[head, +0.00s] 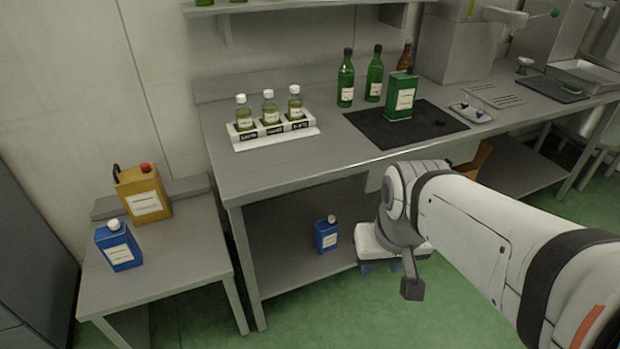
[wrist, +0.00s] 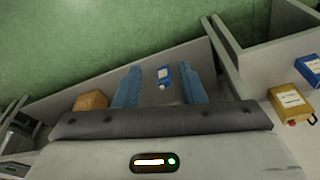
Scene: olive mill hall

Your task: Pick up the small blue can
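A blue can (head: 326,234) with a white cap and pale label stands upright on the lower shelf of the long bench. It also shows in the wrist view (wrist: 164,77), beyond and between my fingers. A second blue can (head: 118,246), which looks larger, stands on the small side table at the left; it is at the right edge of the wrist view (wrist: 311,70). My gripper (wrist: 159,72) has its two blue fingers spread apart with nothing held. In the head view it is beside the shelf, right of the shelf can, partly hidden by my arm.
The lower shelf (head: 280,258) lies under the bench top (head: 215,135), which limits room above. An orange-brown box (wrist: 92,100) sits further along the shelf. A yellow can (head: 144,194) stands on the side table. A bottle rack (head: 275,140) and green can (head: 400,97) stand on the bench.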

